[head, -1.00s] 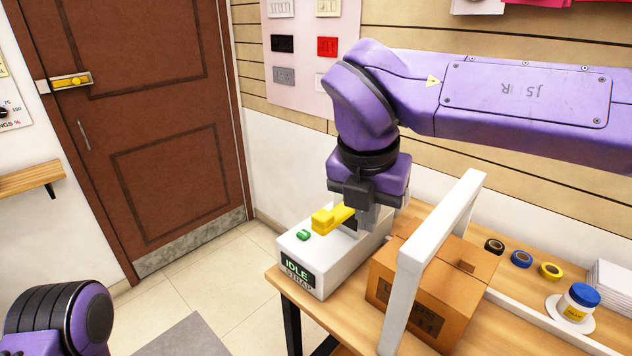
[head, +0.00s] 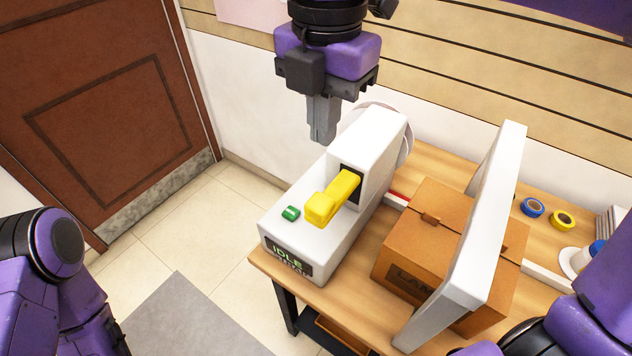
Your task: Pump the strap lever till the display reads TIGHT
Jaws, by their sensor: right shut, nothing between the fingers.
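The strapping machine (head: 315,242) is a white box on the near left end of the wooden bench. Its yellow lever (head: 332,197) sticks out toward the front left from a dark slot in the taller housing. A green button (head: 291,213) sits on top, left of the lever. The display (head: 286,257) on the front face reads IDLE; a smaller line below is hard to read. My right gripper (head: 321,138) points down with its fingers shut and empty, above and behind the lever, apart from it. My left gripper is out of view; only part of that arm shows at lower left.
A brown carton (head: 425,238) stands under a white arch frame (head: 487,215) right of the machine. Tape rolls, blue (head: 532,207) and yellow (head: 563,219), lie at the right. A wood door (head: 95,110) is at left. The tiled floor (head: 190,225) is clear.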

